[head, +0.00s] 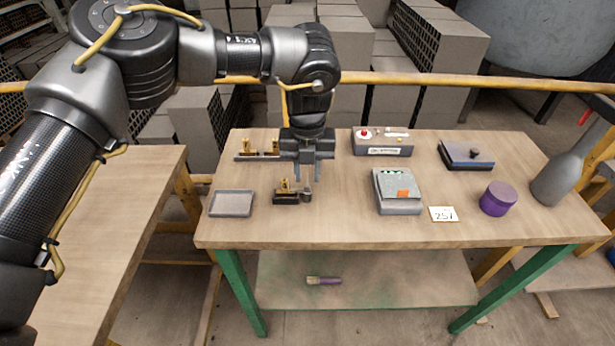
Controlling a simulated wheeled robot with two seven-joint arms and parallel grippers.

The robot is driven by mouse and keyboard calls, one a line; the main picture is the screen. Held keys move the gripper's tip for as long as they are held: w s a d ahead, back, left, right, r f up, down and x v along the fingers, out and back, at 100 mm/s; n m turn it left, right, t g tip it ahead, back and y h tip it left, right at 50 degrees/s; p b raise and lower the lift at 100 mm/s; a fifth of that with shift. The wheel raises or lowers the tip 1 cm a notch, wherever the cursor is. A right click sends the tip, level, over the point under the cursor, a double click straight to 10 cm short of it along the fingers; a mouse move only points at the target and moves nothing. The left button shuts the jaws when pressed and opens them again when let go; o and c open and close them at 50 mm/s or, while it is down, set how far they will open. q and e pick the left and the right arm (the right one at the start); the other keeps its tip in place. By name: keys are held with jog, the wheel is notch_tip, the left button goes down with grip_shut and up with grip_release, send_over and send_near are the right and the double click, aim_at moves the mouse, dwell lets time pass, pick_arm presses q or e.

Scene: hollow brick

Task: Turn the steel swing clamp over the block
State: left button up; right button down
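A small dark fixture (287,198) with a brass-coloured upright piece (285,186) stands on the wooden table, left of its middle. A small grey metal part (306,194) at its right end looks like the steel swing clamp; its exact pose is too small to tell. Which part is the block is unclear. My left gripper (307,179) points down just above the fixture's right end. Its two fingers are apart with nothing visible between them. Whether a fingertip touches the clamp cannot be told. My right gripper is not in view.
A similar brass-topped fixture (258,152) is behind, and a grey tray (231,204) is left. To the right are a grey box (398,192), a control box (382,143), a number card (443,214), a purple jar (497,199) and a grey bottle (558,182). The front centre is clear.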

pick_arm(q)
notch_tip(320, 180, up, 9)
jog(key=shift+b, duration=0.4)
jog(key=shift+f, duration=0.1)
